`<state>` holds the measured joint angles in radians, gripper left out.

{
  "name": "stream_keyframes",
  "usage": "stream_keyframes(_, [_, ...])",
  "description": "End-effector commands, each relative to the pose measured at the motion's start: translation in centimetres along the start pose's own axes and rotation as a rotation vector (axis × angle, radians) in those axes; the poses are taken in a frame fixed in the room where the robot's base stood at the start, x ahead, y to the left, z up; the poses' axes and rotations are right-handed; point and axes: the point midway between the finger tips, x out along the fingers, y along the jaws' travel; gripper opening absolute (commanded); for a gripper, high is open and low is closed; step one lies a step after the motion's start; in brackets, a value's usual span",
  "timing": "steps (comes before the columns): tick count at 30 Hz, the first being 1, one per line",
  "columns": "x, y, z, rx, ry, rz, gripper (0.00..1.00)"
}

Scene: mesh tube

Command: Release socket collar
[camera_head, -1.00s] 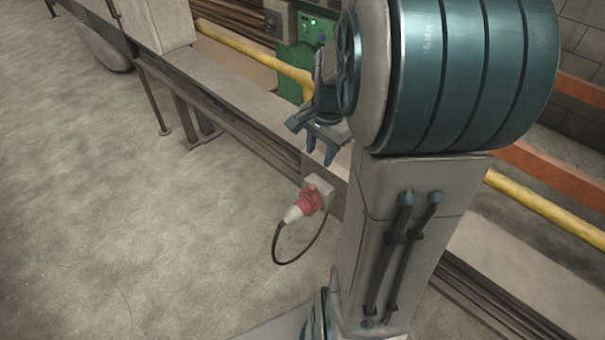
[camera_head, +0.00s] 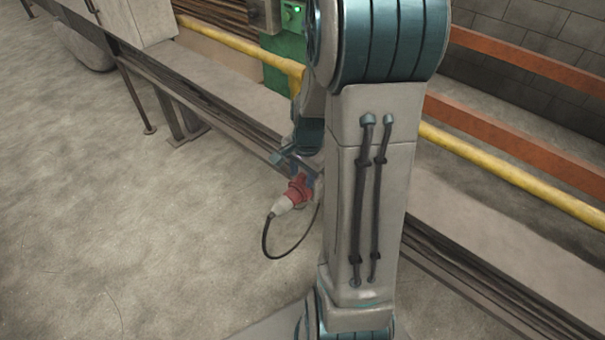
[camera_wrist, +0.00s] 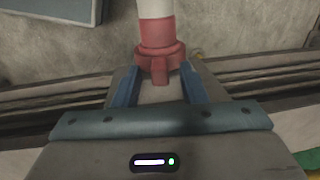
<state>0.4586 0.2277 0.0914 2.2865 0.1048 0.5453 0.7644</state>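A red and white plug (camera_head: 289,198) sits in a socket low on the side of the long grey ledge, with a black cable looping from it. In the wrist view, the red collar (camera_wrist: 158,60) shows at the plug's base with a small tab toward me, and the grey socket box lies beneath. My gripper (camera_wrist: 158,85) is open, one blue finger on each side of the collar, with visible gaps to it. In the head view, my gripper (camera_head: 305,172) is right at the plug, partly hidden by my arm.
A yellow pipe (camera_head: 510,170) and orange rails (camera_head: 520,135) run along behind the ledge. A green box (camera_head: 279,65) stands behind it. The grey floor (camera_head: 130,220) left of the plug is open apart from the looping cable (camera_head: 268,250).

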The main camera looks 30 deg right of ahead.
Motion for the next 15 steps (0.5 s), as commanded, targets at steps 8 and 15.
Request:
stream_keyframes(8, [-0.03, 0.00, -0.01, 0.000, 0.000, 0.000, 0.13])
stream_keyframes(15, [-0.13, -0.09, 0.01, -0.001, -0.001, 0.006, 0.00])
